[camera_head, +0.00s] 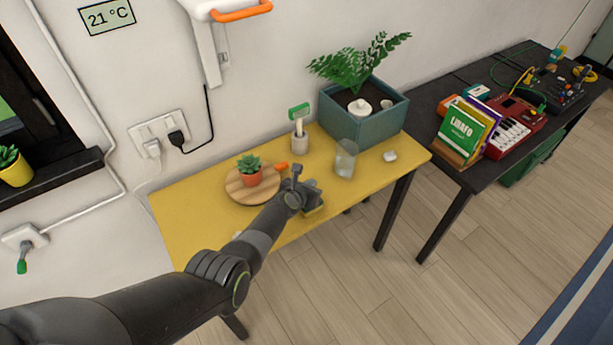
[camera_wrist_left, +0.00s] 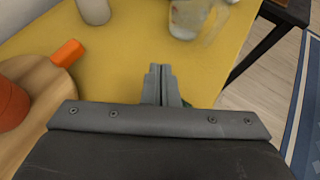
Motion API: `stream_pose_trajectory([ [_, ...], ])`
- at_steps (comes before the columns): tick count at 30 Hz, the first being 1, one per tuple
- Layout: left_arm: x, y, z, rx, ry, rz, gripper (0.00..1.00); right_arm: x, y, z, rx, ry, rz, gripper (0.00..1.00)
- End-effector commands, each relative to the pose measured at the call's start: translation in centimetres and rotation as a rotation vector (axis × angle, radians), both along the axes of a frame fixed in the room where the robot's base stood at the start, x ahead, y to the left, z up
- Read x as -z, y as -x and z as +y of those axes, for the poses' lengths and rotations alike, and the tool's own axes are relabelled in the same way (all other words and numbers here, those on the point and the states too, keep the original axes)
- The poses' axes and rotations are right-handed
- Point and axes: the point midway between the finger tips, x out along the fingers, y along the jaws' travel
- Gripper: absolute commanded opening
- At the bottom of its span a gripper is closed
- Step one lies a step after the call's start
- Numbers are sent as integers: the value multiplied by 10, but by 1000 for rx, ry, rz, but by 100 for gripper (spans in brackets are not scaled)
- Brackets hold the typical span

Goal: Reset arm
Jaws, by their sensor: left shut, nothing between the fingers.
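My left arm comes in from the lower left in the head view and reaches over the yellow table (camera_head: 200,210). My left gripper (camera_head: 296,172) is above the table near its front edge. In the left wrist view the two fingers of my left gripper (camera_wrist_left: 161,72) are together, with nothing between them. Something green shows partly behind the fingers in the wrist view, mostly hidden. My right gripper is not in view.
A round wooden board (camera_head: 235,188) with a potted succulent (camera_head: 251,175) is left of my gripper. A dark table (camera_head: 430,105) stands further right.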

Motion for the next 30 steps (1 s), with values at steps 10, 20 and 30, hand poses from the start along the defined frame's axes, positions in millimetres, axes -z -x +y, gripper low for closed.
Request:
stream_pose_trajectory([
  [10, -3, 5, -4, 1, 0, 0, 0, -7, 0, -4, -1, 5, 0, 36],
  [20, 7, 38, 31, 234, -281, -92, 0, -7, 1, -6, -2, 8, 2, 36],
  [30, 11, 127, 104, 692, -849, -221, 0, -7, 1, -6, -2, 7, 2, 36],
])
